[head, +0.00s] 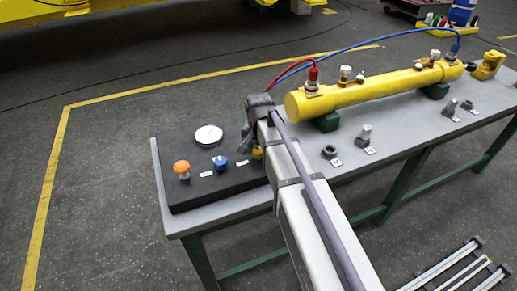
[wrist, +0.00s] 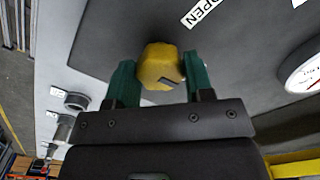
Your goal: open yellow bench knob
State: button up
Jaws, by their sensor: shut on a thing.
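The yellow knob (wrist: 158,66) sits on the dark panel in the wrist view, between the two green fingers of my gripper (wrist: 158,80). The fingers are shut on it, one on each side. A notch or dark slot shows on the knob's near right side. In the head view my arm hides most of the knob, and only a small yellow part (head: 257,153) shows beside my gripper (head: 248,140). A white label reading OPEN (wrist: 204,12) lies on the panel beyond the knob.
The black panel (head: 215,190) also carries an orange knob (head: 182,169), a blue knob (head: 220,162) and a round gauge (head: 208,136). A yellow cylinder (head: 375,90) with red and blue hoses lies on the bench (head: 400,130) to the right. Small fittings stand in front of it.

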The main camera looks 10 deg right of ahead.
jog(key=n, duration=0.8)
jog(key=shift+n, duration=0.3)
jog(key=n, duration=0.4)
jog(key=shift+n, duration=2.1)
jog(key=o, duration=0.9)
